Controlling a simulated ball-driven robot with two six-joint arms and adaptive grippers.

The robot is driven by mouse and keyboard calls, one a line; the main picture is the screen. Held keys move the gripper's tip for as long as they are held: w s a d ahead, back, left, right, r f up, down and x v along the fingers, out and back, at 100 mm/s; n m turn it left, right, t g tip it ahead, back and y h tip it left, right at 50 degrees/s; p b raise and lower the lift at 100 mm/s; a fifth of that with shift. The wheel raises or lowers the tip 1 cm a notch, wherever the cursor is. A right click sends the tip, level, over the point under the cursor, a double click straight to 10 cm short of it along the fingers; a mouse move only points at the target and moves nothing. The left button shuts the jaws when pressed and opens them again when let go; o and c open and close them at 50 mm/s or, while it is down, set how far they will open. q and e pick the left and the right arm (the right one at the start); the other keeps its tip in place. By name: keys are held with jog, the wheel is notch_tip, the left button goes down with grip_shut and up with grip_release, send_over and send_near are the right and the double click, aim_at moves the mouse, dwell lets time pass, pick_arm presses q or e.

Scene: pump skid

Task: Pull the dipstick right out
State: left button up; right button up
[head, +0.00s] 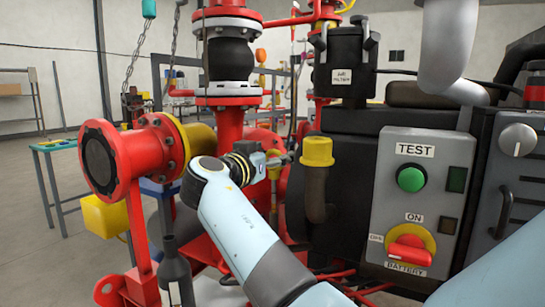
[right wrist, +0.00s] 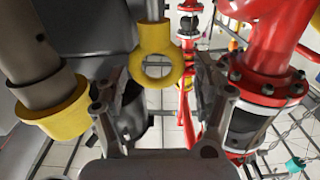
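The dipstick's yellow ring handle (right wrist: 155,68) shows in the right wrist view, with a grey stem above it in the picture. My right gripper (right wrist: 160,90) is open, one finger on each side. The ring appears between and just beyond the fingers, and I see no contact. In the head view my right gripper (head: 281,160) is small and partly hidden by its own wrist, left of the yellow filler cap (head: 317,151). I cannot make out the dipstick clearly there. My left gripper is not in view.
The yellow cap on its brown pipe also shows at the left of the right wrist view (right wrist: 58,112). A red flanged pipe (right wrist: 272,65) stands close on the right there. In the head view, a control panel (head: 418,205) is at the right and a red flange (head: 103,157) at the left.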

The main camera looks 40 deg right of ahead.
jog(key=shift+w+d+f, duration=0.1)
jog(key=shift+d, duration=0.2)
notch_tip(320, 180, up, 10)
dwell(0.3)
jog(key=shift+f, duration=0.1)
dwell(0.4)
